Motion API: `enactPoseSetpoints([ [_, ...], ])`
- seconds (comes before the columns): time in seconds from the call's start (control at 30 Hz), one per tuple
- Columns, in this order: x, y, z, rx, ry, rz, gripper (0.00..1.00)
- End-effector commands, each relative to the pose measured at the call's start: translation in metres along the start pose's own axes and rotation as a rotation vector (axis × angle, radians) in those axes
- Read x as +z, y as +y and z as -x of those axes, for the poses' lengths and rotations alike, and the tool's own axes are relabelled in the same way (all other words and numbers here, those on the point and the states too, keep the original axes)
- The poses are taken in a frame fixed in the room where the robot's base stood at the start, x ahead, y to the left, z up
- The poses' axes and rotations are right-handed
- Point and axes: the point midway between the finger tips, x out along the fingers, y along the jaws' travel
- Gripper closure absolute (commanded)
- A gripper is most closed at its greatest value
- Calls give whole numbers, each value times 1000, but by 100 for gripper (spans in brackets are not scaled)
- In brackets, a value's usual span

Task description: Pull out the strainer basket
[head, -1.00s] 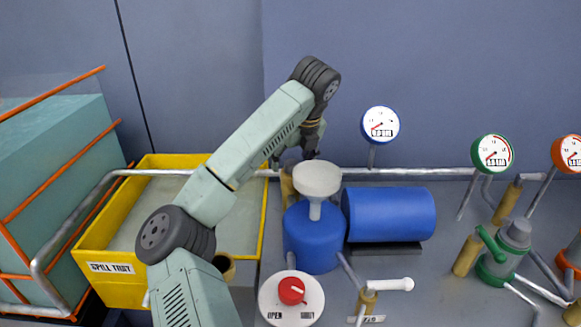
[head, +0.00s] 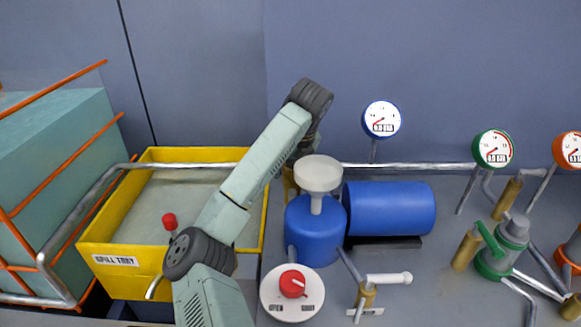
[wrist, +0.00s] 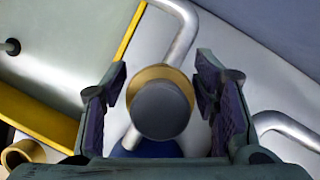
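In the wrist view a round grey cap (wrist: 160,110) sits in a brass collar (wrist: 158,73), on a grey pipe line. It looks like the top of the strainer basket; the rest of the basket is hidden below. My gripper (wrist: 162,98) is open, with one dark finger pad on each side of the cap and a small gap on both sides. In the head view my gripper is hidden behind my own arm and the funnel. A bit of brass (head: 290,183) shows there, left of the white funnel (head: 318,173).
The yellow spill tray (head: 103,233) lies left of the fitting. The funnel stands on a blue tank (head: 316,232), with a blue cylinder (head: 390,208) to its right. A grey pipe (wrist: 180,40) runs close to the fingers. A red-knobbed dial (head: 292,284) is in front.

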Motion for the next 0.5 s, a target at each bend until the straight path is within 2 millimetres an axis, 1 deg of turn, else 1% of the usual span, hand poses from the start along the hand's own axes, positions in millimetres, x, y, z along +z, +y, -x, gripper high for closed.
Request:
enactPoseSetpoints([
  [0.03, 0, 0, 0, 0, 0, 0, 51],
  [0.07, 0, 0, 0, 0, 0, 0, 53],
  [0.5, 0, 0, 0, 0, 0, 0, 83],
])
